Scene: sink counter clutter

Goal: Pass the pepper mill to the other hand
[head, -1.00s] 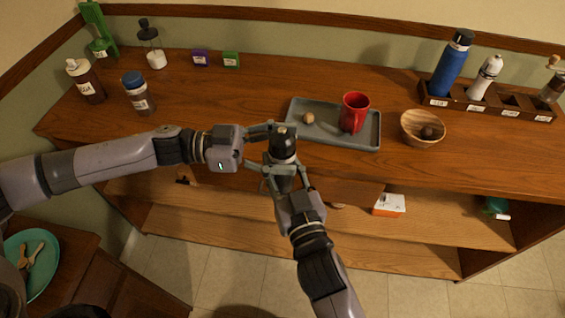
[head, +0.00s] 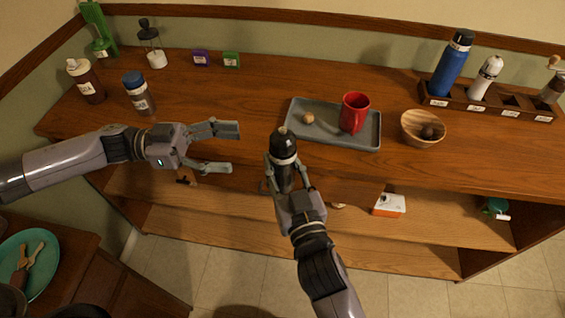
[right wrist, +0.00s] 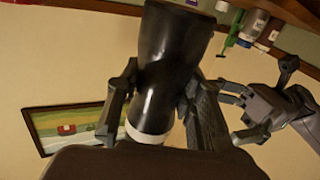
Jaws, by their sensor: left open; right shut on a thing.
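The pepper mill (head: 283,146) is black with a white band and a rounded top. It stands roughly upright in my right gripper (head: 289,183), in front of the counter's front edge. My right gripper is shut on its lower part, and its top is free. In the right wrist view the mill (right wrist: 168,60) fills the middle between the fingers (right wrist: 157,105). My left gripper (head: 222,148) is open and empty, to the left of the mill and apart from it. It also shows in the right wrist view (right wrist: 258,112).
On the counter (head: 230,100) are a grey tray (head: 300,133) with a red mug (head: 354,113) and a small round item (head: 308,118), a wooden bowl (head: 412,136), and a bottle rack (head: 470,105). Bottles (head: 138,93) stand at the left. The counter between them and the tray is mostly clear.

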